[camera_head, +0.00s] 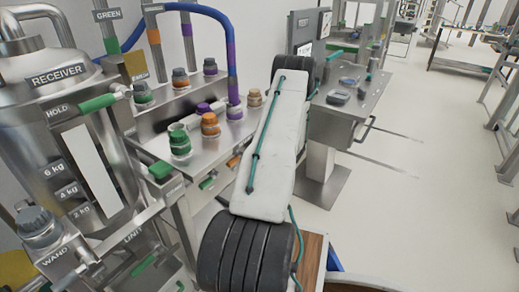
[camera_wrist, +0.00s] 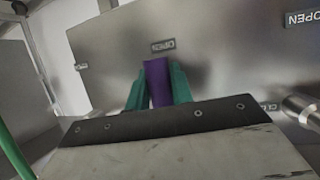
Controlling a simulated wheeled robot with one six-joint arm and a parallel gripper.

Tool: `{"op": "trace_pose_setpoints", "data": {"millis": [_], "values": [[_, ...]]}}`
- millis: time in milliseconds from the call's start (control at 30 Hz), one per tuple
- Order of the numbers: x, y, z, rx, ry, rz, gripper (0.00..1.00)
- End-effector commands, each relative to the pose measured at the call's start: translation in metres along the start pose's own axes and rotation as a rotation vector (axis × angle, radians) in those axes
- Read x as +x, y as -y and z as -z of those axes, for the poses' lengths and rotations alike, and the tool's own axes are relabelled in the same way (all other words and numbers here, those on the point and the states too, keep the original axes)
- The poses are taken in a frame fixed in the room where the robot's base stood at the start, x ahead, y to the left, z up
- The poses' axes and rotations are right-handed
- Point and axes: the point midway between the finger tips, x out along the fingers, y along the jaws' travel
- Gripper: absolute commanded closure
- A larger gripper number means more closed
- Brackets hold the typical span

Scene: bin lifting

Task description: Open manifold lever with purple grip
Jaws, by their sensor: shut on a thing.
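The purple grip (camera_wrist: 158,82) of the manifold lever shows in the wrist view, upright in the picture in front of a grey metal panel (camera_wrist: 220,60). My gripper (camera_wrist: 158,90) has its teal fingers on both sides of the purple grip and is shut on it. A small label (camera_wrist: 163,46) sits just above the grip, too blurred to read surely. In the head view my arm hides the gripper and the purple lever. The manifold (camera_head: 150,148) shows there left of my arm, with green, orange and purple capped ports on top.
An upside-down OPEN label (camera_wrist: 302,18) is at the upper right of the panel, and a metal rod end (camera_wrist: 300,108) lies below it. The receiver tank (camera_head: 60,130) stands at left in the head view.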

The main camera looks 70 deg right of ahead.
Motion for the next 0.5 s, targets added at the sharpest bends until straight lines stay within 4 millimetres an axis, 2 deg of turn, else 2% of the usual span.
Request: {"op": "trace_pose_setpoints", "data": {"millis": [67, 100, 167, 500], "values": [[-0.0038, -0.005, -0.0005, 0.001, 0.001, -0.01, 1.0], [-0.0038, -0.005, -0.0005, 0.001, 0.001, -0.01, 0.69], [-0.0035, -0.0045, -0.0004, 0.001, 0.001, -0.01, 0.56], [-0.0046, 0.0, 0.0004, 0.0, 0.001, -0.002, 0.56]]}}
